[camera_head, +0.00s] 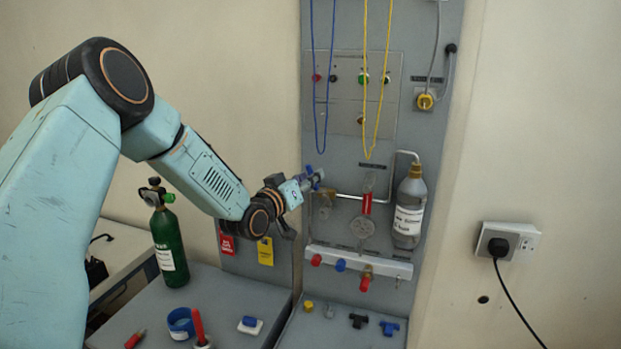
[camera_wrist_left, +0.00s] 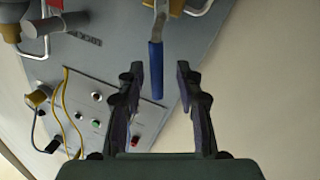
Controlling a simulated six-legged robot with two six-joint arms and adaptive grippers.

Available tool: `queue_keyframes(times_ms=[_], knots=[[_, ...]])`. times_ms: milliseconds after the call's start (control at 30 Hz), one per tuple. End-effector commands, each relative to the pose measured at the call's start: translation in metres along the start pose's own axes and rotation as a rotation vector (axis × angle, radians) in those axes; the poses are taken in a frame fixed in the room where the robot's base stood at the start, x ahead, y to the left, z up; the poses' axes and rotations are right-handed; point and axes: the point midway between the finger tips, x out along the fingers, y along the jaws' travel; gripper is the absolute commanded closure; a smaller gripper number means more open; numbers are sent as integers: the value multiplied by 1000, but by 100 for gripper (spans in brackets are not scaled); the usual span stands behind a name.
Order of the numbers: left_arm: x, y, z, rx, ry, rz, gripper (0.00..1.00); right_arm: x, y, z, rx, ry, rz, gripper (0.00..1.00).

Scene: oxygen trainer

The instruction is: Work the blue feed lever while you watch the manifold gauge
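The blue feed lever (camera_wrist_left: 155,72) shows in the left wrist view as a blue-sleeved bar on a metal stem. Its free end lies between the fingertips of my left gripper (camera_wrist_left: 160,76), with a visible gap on each side. The gripper is open. My right gripper is not in view.
A grey panel (camera_head: 345,135) carries blue and yellow hanging cords. A rail (camera_head: 358,262) with coloured knobs runs below. A green cylinder (camera_head: 168,245) and small parts stand on the bench (camera_head: 240,292).

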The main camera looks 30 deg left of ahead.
Motion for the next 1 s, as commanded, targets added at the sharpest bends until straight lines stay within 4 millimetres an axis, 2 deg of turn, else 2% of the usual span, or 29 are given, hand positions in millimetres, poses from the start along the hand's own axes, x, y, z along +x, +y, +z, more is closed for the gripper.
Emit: queue_keyframes(times_ms=[200, 500, 900, 1000], knots=[[13, 2, 0, 1, 0, 3, 64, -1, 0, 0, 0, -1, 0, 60], [13, 2, 0, -1, 0, 3, 65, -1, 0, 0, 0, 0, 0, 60], [13, 2, 0, -1, 0, 3, 99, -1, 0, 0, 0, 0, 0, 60], [13, 2, 0, -1, -1, 3, 100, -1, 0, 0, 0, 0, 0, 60]])
